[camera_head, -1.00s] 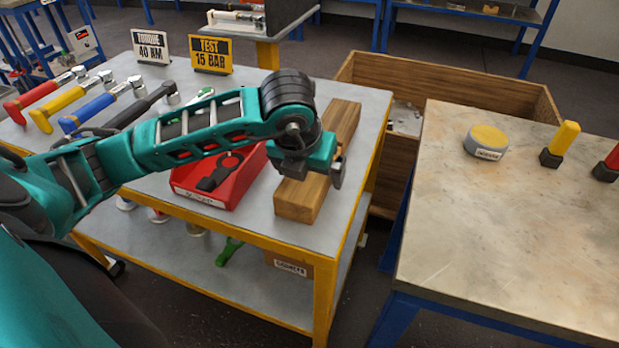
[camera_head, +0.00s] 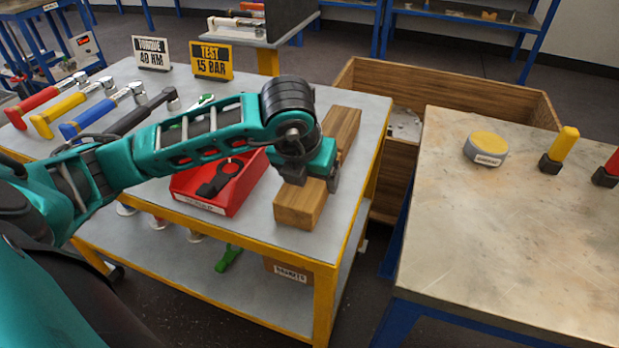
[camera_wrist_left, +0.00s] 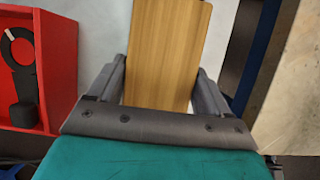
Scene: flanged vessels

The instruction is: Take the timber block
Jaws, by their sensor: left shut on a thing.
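The timber block (camera_head: 301,204) is a long brown wooden bar lying on the grey top of the yellow-framed cart, near its right edge. My left gripper (camera_head: 306,180) is over the block's middle, pointing down, with a finger on either side of it. In the left wrist view the block (camera_wrist_left: 167,50) runs between the two fingers, and the gripper (camera_wrist_left: 160,88) is shut on it. The block appears to rest on the cart top. My wrist hides the block's middle in the head view. My right gripper is not in view.
A red open bin (camera_head: 222,187) with a black part stands just left of the block. Wrenches with coloured handles (camera_head: 88,127) lie farther left. A wooden crate (camera_head: 455,87) stands behind right. A stone-topped table (camera_head: 510,235) is at the right, across a gap.

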